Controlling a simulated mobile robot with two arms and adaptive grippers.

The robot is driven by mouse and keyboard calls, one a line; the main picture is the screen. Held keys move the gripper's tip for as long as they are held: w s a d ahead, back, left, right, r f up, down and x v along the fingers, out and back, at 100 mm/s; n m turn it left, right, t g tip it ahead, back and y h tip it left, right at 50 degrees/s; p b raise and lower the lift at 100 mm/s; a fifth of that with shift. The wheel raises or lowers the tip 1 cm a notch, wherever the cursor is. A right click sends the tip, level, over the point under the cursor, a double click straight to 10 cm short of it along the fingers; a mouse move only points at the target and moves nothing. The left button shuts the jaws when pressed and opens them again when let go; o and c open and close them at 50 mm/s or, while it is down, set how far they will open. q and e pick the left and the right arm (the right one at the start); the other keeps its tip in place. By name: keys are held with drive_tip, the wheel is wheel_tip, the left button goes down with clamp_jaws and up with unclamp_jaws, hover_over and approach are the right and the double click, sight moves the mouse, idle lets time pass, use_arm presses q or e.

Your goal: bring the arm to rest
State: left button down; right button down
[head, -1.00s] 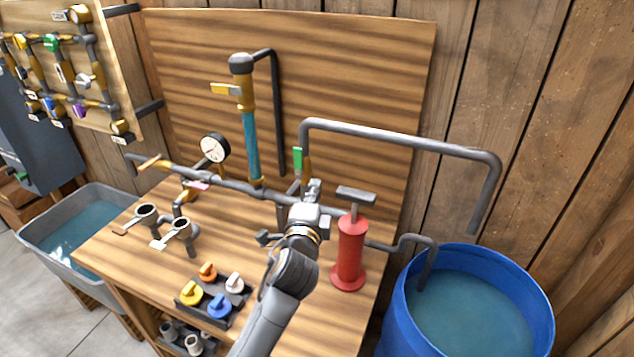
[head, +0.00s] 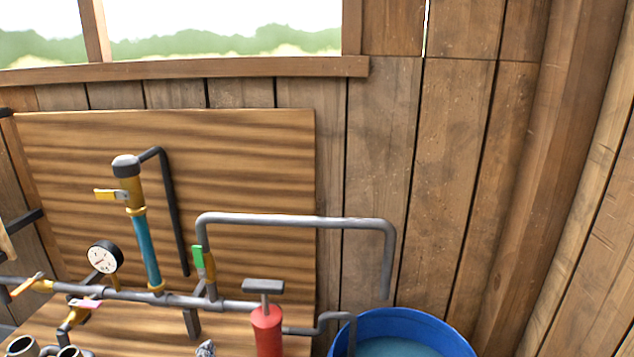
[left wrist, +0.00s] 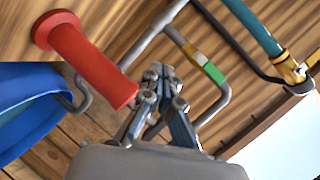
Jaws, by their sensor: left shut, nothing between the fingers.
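My left gripper (head: 206,348) shows only as a small grey tip at the bottom edge of the head view, left of the red pump (head: 267,330). In the left wrist view the left gripper (left wrist: 158,72) has its fingers together with nothing between them. The red pump (left wrist: 92,58) stands beside the fingers there, and the green valve handle (left wrist: 214,72) shows beyond them. Most of the left arm is out of the head view. My right gripper is in neither view.
The grey pipe (head: 300,222) arches over toward the blue barrel (head: 400,325) of water at lower right. A pressure gauge (head: 104,258) and a teal sight tube (head: 147,250) stand at left before the wooden backboard (head: 240,140). A window (head: 220,28) opens above.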

use_arm(q)
drive_tip(key=s+d+f+n+g+h, duration=0.15)
drive_tip(key=s+f+n+g, duration=0.45)
drive_tip(key=s, duration=0.8)
drive_tip(key=s+d+f+n+g+h, duration=0.1)
drive_tip(key=s+f+n+g+h, duration=0.2)
drive_tip(key=s+f, duration=0.75)
drive_tip(key=s+f+g, duration=0.1)
drive_tip(key=s+f, duration=0.1)
drive_tip(key=f, duration=1)
drive_tip(key=s+f+g, duration=0.1)
drive_tip(key=s+f, duration=0.1)
drive_tip(key=f, duration=1.1)
drive_tip(key=s+a+f+g+y, duration=0.1)
drive_tip(key=s+a+f, duration=0.1)
drive_tip(key=s+f, duration=1.3)
drive_tip(key=shift+s+a+m+g, duration=0.3)
drive_tip(key=shift+s+a+m, duration=0.1)
drive_tip(key=shift+s, duration=0.4)
